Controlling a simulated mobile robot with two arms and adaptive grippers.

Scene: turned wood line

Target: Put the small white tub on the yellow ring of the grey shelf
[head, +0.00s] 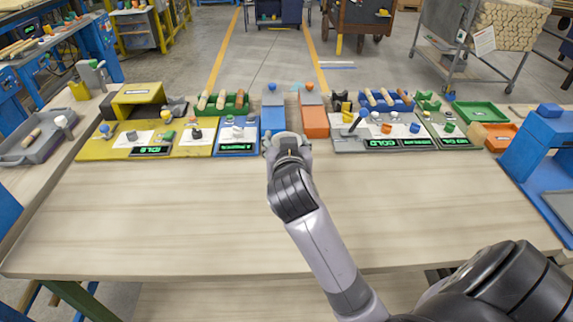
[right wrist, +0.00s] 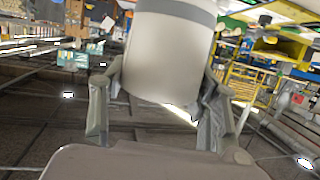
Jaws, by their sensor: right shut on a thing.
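My right gripper (head: 287,143) is over the far part of the table, in front of the blue and orange ramps. In the right wrist view the right gripper (right wrist: 162,90) is shut on a white tub (right wrist: 170,50), a smooth cylinder with a grey band near the top of the picture. The tub is hidden behind the gripper and arm in the head view. A grey board (head: 347,145) with several small parts and green-lit displays lies just right of the gripper; I cannot make out a yellow ring on it. My left gripper is not in view.
A yellow board (head: 95,150) and a blue board (head: 236,154) stand left of the gripper. The blue ramp (head: 273,118) and orange ramp (head: 314,122) stand just beyond it. A green tray (head: 480,111) is at the right. The front of the wooden table (head: 160,220) is clear.

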